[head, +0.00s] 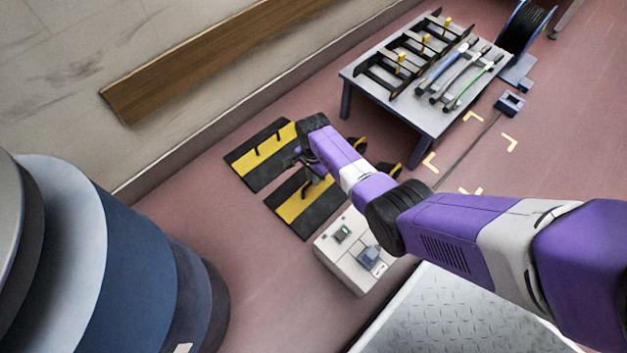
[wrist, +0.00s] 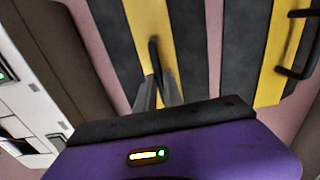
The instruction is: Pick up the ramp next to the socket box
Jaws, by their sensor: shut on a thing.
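The ramp next to the socket box (head: 290,212) is a flat black and yellow striped slab on the floor. My gripper (head: 310,176) is over it, and my arm hides part of it. In the wrist view, my gripper's fingers (wrist: 158,92) are shut on the dark handle (wrist: 153,52) on the yellow stripe of this ramp (wrist: 115,35). The white socket box (head: 336,262), with a green light, stands just beside the ramp. It also shows at the left of the wrist view (wrist: 22,112).
A second striped ramp (head: 250,165) with handles lies beside the first, toward the wall. More black and yellow pieces (head: 390,170) show beyond my arm. A table (head: 352,86) with racks and cables and a cable reel (head: 524,28) stand farther back. A large blue cylinder (head: 125,250) is at left.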

